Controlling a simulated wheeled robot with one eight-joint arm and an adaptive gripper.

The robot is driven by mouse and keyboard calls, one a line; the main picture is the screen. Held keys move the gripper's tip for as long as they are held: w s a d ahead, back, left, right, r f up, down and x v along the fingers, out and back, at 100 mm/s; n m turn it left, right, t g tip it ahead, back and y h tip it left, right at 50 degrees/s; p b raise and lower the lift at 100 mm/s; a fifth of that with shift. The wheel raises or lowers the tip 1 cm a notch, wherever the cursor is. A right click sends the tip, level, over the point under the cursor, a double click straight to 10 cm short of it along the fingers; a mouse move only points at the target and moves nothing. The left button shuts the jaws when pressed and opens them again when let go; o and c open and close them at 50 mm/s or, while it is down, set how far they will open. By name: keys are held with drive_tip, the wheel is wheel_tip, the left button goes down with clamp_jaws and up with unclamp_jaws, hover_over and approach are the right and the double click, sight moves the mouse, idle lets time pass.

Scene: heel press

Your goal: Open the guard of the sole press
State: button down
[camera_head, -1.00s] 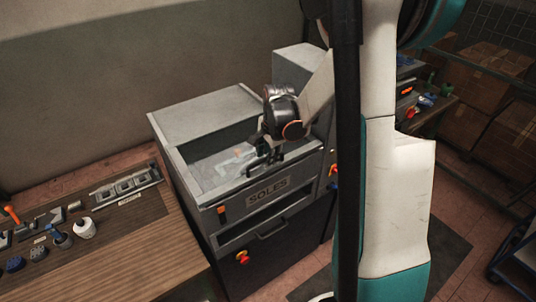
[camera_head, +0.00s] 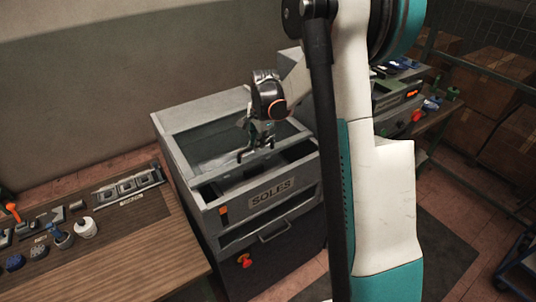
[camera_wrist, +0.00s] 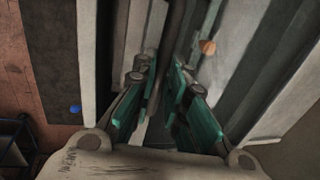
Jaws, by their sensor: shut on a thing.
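The sole press (camera_head: 285,240) is a grey cabinet with a "SOLES" plate (camera_head: 271,192) on its front. Its guard (camera_head: 212,147) is a see-through panel in the top frame, with a dark bar handle (camera_head: 241,156) near its front edge. My gripper (camera_head: 258,143) reaches down from above and is shut on the handle, partly hiding it. In front of the handle, a dark opening (camera_head: 285,160) shows behind the front panel.
A wooden bench (camera_head: 130,238) with a metal rack (camera_head: 128,188), white cup (camera_head: 86,228) and small tools stands at the left. Another machine (camera_head: 398,95) is behind my arm at the right. A red knob (camera_head: 244,261) sits on the press front. The wall is behind.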

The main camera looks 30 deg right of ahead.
drive_tip(key=b, duration=0.2)
hover_over(233, 129)
drive_tip(key=shift+w+d, duration=0.1)
drive_tip(key=shift+w, duration=0.05)
drive_tip(key=c, duration=1.6)
unclamp_jaws()
wheel_tip(233, 129, up, 12)
drive_tip(key=s, duration=0.2)
drive_tip(key=shift+s, duration=0.2)
drive_tip(key=shift+f, duration=0.1)
